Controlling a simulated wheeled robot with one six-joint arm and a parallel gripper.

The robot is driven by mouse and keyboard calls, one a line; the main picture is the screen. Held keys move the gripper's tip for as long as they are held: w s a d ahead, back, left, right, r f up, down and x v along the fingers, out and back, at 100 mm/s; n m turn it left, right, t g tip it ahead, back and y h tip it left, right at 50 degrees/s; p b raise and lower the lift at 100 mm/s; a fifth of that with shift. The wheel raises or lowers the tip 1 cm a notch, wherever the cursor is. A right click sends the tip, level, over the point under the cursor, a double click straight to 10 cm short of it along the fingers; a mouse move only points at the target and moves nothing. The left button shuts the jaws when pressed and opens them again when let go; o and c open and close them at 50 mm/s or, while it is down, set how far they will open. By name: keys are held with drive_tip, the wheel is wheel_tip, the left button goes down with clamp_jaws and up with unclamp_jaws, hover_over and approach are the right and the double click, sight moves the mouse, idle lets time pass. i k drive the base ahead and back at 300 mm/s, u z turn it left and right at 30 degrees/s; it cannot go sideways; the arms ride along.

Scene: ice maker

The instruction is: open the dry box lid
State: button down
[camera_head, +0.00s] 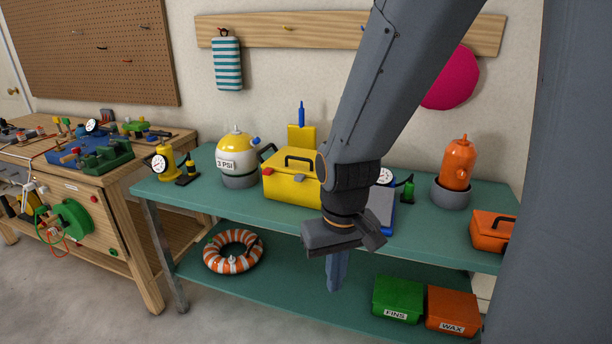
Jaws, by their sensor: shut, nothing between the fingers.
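A yellow box (286,190) with a black top handle and a red latch stands on the green table; it looks like the dry box, and its lid appears closed. My arm hides its right end. My gripper (337,286) hangs in front of the table, to the lower right of the yellow box and apart from it in the picture. Its fingers are together, pointing down, with nothing held. A smaller orange box (490,234) with a dark handle sits at the table's right end; its lid looks shut too.
The green table (430,228) also holds a yellow-and-white tank (236,155) marked 3 PSI, a gauge pump (163,163) and an orange tank (458,164). On its lower shelf are a striped ring (210,256), a green FINS box (397,296) and an orange WAX box (452,308).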

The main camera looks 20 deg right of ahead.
sight(307, 157)
drive_tip(key=z, duration=0.3)
drive_tip(key=k, duration=0.45)
drive_tip(key=z, duration=0.15)
drive_tip(key=i, duration=1.2)
drive_tip(key=u, duration=0.45)
